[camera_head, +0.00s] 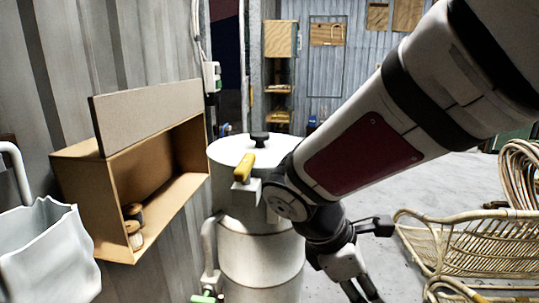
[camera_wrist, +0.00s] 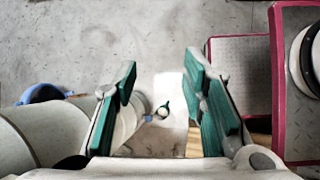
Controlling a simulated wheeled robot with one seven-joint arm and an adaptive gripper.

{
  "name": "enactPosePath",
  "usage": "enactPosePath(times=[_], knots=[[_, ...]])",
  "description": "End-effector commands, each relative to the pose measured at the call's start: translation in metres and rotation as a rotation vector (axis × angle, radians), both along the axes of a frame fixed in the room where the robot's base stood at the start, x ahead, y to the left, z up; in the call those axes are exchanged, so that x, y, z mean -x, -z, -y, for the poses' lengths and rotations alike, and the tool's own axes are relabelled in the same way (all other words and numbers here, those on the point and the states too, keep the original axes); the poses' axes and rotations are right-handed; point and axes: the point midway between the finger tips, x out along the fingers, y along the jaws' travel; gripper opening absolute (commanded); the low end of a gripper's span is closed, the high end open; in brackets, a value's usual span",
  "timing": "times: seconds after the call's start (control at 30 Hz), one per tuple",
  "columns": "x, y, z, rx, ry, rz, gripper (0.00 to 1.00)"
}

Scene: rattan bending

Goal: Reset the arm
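My arm reaches down from the upper right in the head view. My gripper (camera_head: 362,291) hangs at its lower end, to the right of a white cylindrical tank (camera_head: 258,262), and its tips run to the bottom edge of the picture. In the wrist view my gripper (camera_wrist: 160,62) points at the grey floor. Its two green-padded fingers stand wide apart with nothing held between them. A small green and white fitting (camera_wrist: 163,109) shows beyond the gap between the fingers. I cannot tell whether the arm touches the tank's yellow-handled part (camera_head: 243,168).
A rattan piece (camera_head: 465,245) and coiled rattan (camera_head: 520,175) lie at right. A shelf (camera_head: 279,75) stands at the back. Floor is open behind the arm.

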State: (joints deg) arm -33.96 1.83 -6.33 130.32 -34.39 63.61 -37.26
Motion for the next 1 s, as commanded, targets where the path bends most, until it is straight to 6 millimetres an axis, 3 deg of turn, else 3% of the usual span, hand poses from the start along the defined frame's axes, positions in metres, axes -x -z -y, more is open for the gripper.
enactPosePath(times=[0.2,0.4,0.6,0.8,1.0], knots=[[0.05,-0.032,0.03,-0.276,0.461,0.212,0.38],[0.09,-0.054,0.039,-0.506,0.867,0.403,0.38],[0.117,-0.069,0.038,-0.692,1.188,0.556,0.38],[0.126,-0.075,0.035,-0.777,1.327,0.622,0.38],[0.127,-0.075,0.035,-0.785,1.34,0.628,0.38]])
